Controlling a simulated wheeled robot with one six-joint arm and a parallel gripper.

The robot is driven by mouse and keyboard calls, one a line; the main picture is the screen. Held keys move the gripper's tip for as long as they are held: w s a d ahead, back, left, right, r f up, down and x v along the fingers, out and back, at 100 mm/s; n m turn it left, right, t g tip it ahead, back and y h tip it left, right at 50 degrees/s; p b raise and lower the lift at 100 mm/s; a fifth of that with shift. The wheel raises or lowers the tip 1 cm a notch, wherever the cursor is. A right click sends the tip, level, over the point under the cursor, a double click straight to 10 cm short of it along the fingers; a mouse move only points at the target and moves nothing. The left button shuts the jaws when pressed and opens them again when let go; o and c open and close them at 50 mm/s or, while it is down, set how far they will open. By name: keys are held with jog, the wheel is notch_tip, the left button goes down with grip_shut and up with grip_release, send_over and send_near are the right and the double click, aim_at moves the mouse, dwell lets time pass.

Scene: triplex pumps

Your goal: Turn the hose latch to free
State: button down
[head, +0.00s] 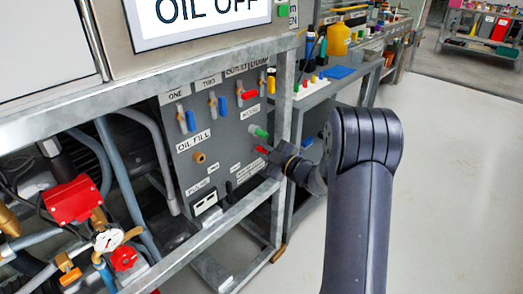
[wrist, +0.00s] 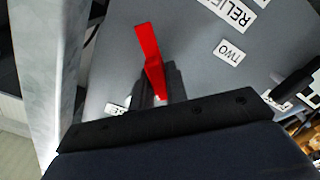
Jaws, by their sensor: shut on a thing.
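A red lever (head: 262,149) sits low on the right side of the grey panel (head: 228,140), just below a green handle (head: 258,132) and a label that seems to read HOSE. In the wrist view the red lever (wrist: 150,60) stands up between my dark fingers, its upper part free. My gripper (head: 278,158) reaches the panel from the right and is shut on this lever; it also shows in the wrist view (wrist: 160,90). The lever's base is hidden. I cannot read a label that names it as the hose latch.
Blue levers (head: 190,121) and a red one (head: 249,95) line the panel's top. A galvanized frame rail (head: 215,230) crosses in front of the panel. A red box (head: 72,200) and gauge (head: 108,240) stand left. Floor at right is clear.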

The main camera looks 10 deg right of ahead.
jog(key=shift+f+b, duration=0.15)
jog(key=shift+b, duration=0.25)
jog(key=shift+n+b, duration=0.35)
jog(key=shift+n, duration=0.05)
jog(key=n+b, duration=0.1)
jog(key=b, duration=0.1)
jog(key=n+b, duration=0.1)
jog(key=b, duration=0.1)
jog(key=shift+f+n, duration=0.25)
jog(key=shift+n, duration=0.15)
jog(key=n+b, duration=0.3)
jog(key=b, duration=0.1)
jog(key=shift+a, duration=0.1)
jog(key=shift+r+n+b, duration=0.1)
jog(key=shift+n+b, duration=0.95)
jog(key=shift+n, duration=0.05)
jog(key=c, duration=1.4)
grip_release()
jog(key=shift+c, duration=0.2)
jog(key=shift+r, duration=0.1)
